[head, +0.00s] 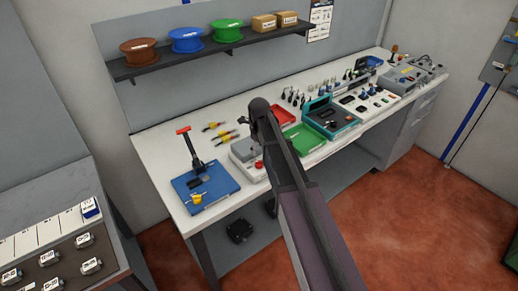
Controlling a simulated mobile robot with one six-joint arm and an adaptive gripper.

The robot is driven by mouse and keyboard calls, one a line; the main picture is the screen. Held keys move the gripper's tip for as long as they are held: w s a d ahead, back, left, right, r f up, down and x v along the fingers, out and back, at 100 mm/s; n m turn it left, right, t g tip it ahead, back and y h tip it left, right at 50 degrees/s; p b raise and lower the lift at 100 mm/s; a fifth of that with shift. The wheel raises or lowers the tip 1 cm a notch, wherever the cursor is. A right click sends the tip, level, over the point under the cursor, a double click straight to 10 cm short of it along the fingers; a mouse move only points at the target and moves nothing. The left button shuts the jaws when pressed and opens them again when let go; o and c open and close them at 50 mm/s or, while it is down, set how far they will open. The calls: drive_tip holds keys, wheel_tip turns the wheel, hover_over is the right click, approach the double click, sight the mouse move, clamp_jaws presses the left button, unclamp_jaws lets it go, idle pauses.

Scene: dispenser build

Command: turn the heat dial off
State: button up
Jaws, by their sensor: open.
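I cannot make out a dial marked for heat in the head view. A grey box with a red round knob or button (259,164) stands on the bench beside my arm, and my arm covers part of that area. A teal-framed device (331,118) with a dark panel stands further right; its small controls are too small to read. My dark arm reaches up from the bottom over the bench's front edge. My gripper cannot be made out; it seems hidden behind the arm.
A blue-based press with a red handle (183,130) stands at the bench's left end. Green (305,138) and red (283,116) trays lie around my arm. A shelf (225,47) with spools and boxes hangs above. A grey bench with labelled parts (57,219) is at lower left.

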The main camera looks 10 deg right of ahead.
sight(259, 162)
drive_tip(key=shift+r+p, duration=2.85)
drive_tip(key=shift+r, duration=0.35)
drive_tip(key=s+d+f+n+b, duration=0.3)
drive_tip(key=s+f+n+b, duration=0.8)
drive_tip(key=f+n+b, duration=0.2)
drive_tip(key=s+d+f+n+b, duration=0.4)
drive_tip(key=s+f+n+b, duration=0.8)
drive_tip(key=f+n+b, duration=0.1)
drive_tip(key=shift+d+n, duration=0.3)
drive_tip(key=shift+n, duration=0.1)
drive_tip(key=shift+r, duration=0.1)
wheel_tip(259, 162, up, 8)
drive_tip(key=p, duration=0.8)
